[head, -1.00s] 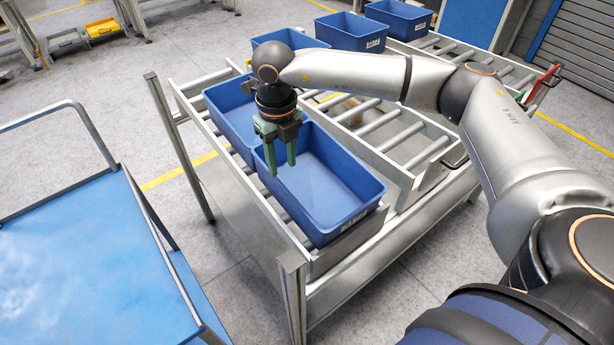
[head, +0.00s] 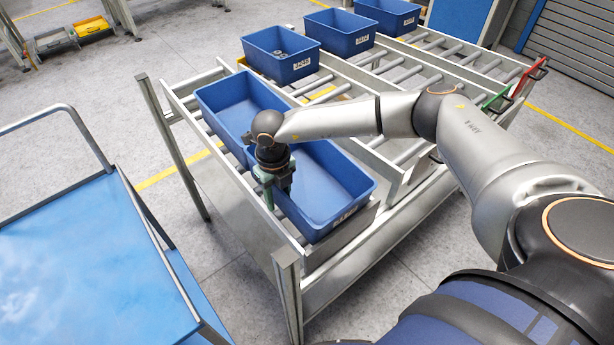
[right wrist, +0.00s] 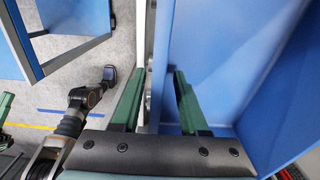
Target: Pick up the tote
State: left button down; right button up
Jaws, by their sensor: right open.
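The nearest blue tote (head: 325,190) sits on the front end of the roller rack, with a white label on its near side. My right gripper (head: 276,197) points down at this tote's left wall. It is open, with green fingers on either side of the wall. The right wrist view shows the gripper (right wrist: 158,100) with one finger over the blue inside of the tote (right wrist: 215,55) and the other outside it. Whether the fingers touch the wall I cannot tell. The tote looks empty.
A second blue tote (head: 232,108) stands right behind the near one. Three more totes stand farther back; one (head: 282,54) holds parts. A blue-topped cart (head: 85,255) is at left, across a floor gap. A metal post (head: 288,290) rises at the rack's near corner.

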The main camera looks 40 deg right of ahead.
grip_shut()
jog(key=shift+a, duration=0.15)
dwell(1.2)
